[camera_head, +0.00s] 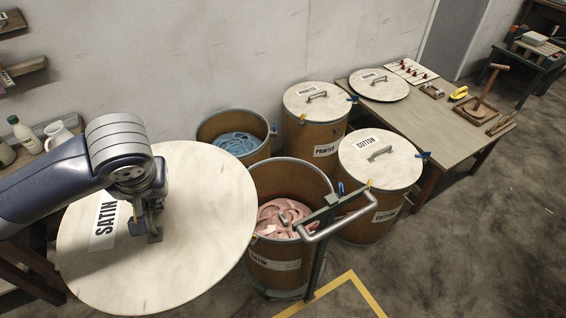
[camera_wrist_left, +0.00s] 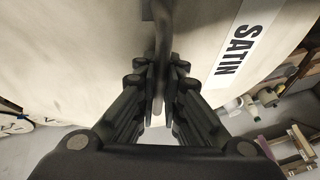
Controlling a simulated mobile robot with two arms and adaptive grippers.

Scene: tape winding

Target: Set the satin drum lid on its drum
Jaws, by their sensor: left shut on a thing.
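The satin lid (camera_head: 185,245) is a large pale round disc with a SATIN label (camera_head: 104,225). It hangs in the air at the left of the head view, close to the camera. My left gripper (camera_head: 147,232) is shut on its handle; the left wrist view shows the handle (camera_wrist_left: 161,45) between the fingers (camera_wrist_left: 160,80). Two drums stand open beside the lid: one with pink ribbon (camera_head: 250,262), one with blue ribbon (camera_head: 206,131). The pink drum's label is too small to read surely, and the blue drum's label is hidden. My right gripper is out of view.
Lidded PRINTED (camera_head: 318,138) and COTTON (camera_head: 375,210) drums stand to the right. A metal-handled trolley (camera_head: 325,215) stands at the pink drum. A further lid (camera_head: 393,91) lies on the table (camera_head: 440,125). A bottle (camera_head: 24,135) and jug (camera_head: 59,134) stand left behind my arm.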

